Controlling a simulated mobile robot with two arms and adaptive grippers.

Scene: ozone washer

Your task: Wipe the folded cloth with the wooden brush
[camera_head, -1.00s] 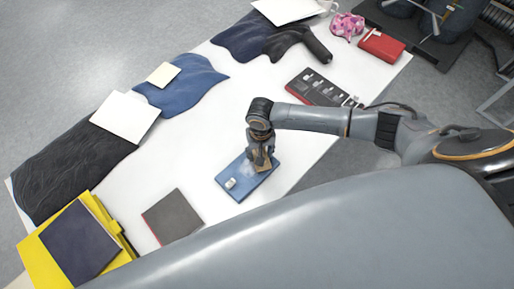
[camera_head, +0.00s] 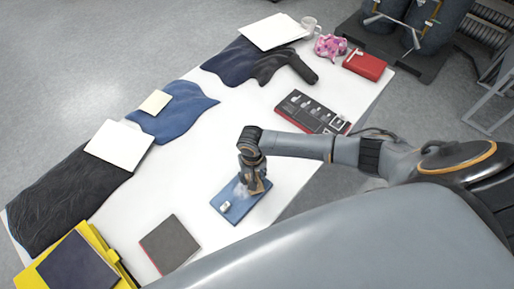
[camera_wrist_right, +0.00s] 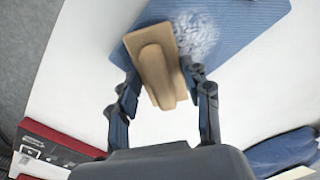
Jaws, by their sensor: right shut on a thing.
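The folded cloth (camera_head: 240,207) is a flat blue rectangle lying on the white table near its front edge. The wooden brush (camera_wrist_right: 155,62) is tan, with a rounded handle on a flat block, and is held over the cloth's edge in the right wrist view. A whitish mottled patch (camera_wrist_right: 197,34) shows on the cloth beside the brush; I cannot tell whether the bristles touch the cloth. My right gripper (camera_head: 254,180) is shut on the brush, its fingers on both sides of the handle. My left gripper is not in view.
Dark clothes (camera_head: 70,190) and a blue garment (camera_head: 178,112) line the far edge. Bare table surrounds the cloth.

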